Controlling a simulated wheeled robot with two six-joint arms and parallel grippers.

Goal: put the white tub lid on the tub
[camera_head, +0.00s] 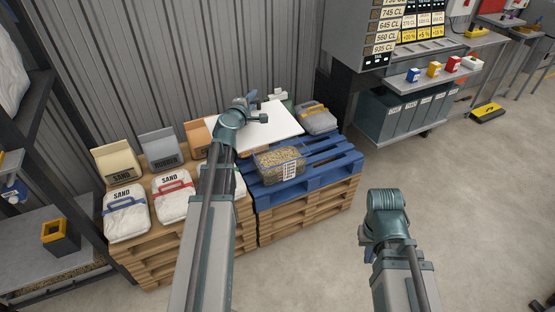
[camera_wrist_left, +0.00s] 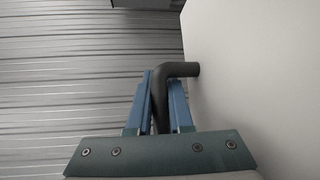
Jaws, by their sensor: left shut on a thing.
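The white tub lid (camera_head: 270,125) is a broad flat panel above the back of the pallets. In the left wrist view the white panel (camera_wrist_left: 265,80) fills the right side, with a dark bent handle (camera_wrist_left: 183,69) coming out of it. My left gripper (camera_wrist_left: 160,92) is shut on this handle; in the head view it is small, at the lid's back left (camera_head: 251,99). I cannot make out a tub for certain; the lid and my left arm cover that area.
A clear pack of grain (camera_head: 279,163) with a white label lies on the blue pallet (camera_head: 325,165). A grey bag (camera_head: 316,118) is right of the lid. Sand bags (camera_head: 126,220) stand at left, a corrugated wall (camera_head: 150,60) behind. The floor at right is mostly clear.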

